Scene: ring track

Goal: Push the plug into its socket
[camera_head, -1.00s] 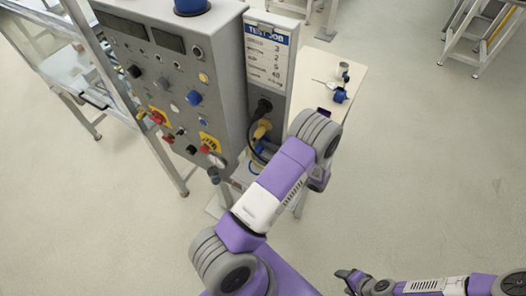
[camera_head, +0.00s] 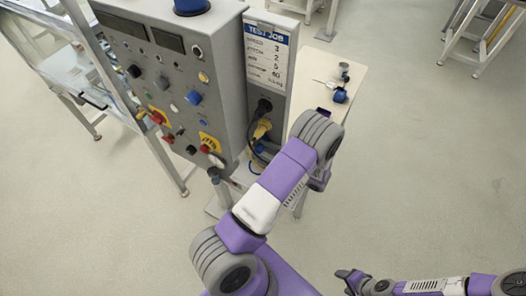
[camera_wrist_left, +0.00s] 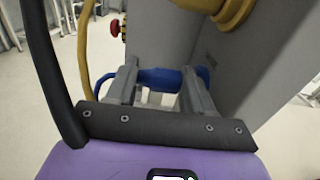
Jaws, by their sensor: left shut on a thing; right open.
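A blue plug (camera_wrist_left: 159,78) lies between the two grey fingers of my left gripper (camera_wrist_left: 162,84) in the left wrist view. The gripper is shut on it. A blue end sticks out past the right finger. In the head view my left forearm and wrist hide most of this gripper. I cannot clearly make out the socket for the plug. My right gripper (camera_head: 354,282) is open and empty over the floor at the bottom of the head view.
A grey control panel (camera_head: 172,85) with knobs stands beside a "TEST JOB" board (camera_head: 268,57). A yellow connector (camera_head: 262,130) sits below the board and shows close above in the wrist view (camera_wrist_left: 232,12). A black cable runs nearby. A small table (camera_head: 350,72) holds loose parts.

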